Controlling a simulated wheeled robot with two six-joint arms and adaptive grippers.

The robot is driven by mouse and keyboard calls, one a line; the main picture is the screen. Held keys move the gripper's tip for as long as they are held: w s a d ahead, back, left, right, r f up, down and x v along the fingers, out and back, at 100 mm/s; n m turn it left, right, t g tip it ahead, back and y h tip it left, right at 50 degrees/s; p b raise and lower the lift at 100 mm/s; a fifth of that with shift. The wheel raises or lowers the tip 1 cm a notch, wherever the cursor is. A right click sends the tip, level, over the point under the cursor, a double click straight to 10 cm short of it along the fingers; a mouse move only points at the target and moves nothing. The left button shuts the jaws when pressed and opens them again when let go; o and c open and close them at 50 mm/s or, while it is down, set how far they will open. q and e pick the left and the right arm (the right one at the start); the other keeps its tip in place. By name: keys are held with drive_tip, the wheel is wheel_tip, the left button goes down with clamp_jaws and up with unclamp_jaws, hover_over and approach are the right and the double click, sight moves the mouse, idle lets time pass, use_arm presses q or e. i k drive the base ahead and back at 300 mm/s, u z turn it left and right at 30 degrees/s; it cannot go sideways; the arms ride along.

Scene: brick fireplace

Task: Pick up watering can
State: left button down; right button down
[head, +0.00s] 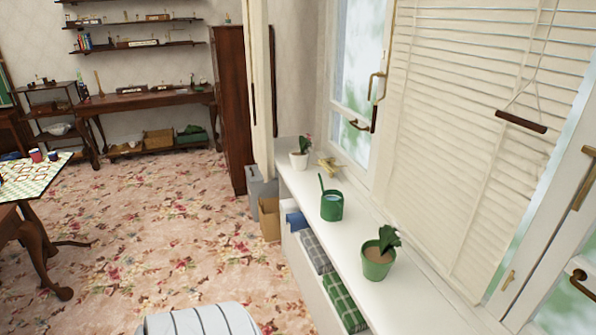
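A small green watering can (332,208) stands upright on the white windowsill (345,258), with its spout or handle rising at its upper left. Neither of my grippers is in the head view, and nothing is touching the can.
A yellow object (330,166) lies on the sill near the window (362,70). Folded cloths (343,303) sit on a shelf below the sill. A striped rounded thing (198,320) is at the bottom edge. A game table (35,178) stands left. The flowered carpet (170,235) between is clear.

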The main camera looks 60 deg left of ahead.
sight(329, 199)
drive_tip(key=u, duration=1.8)
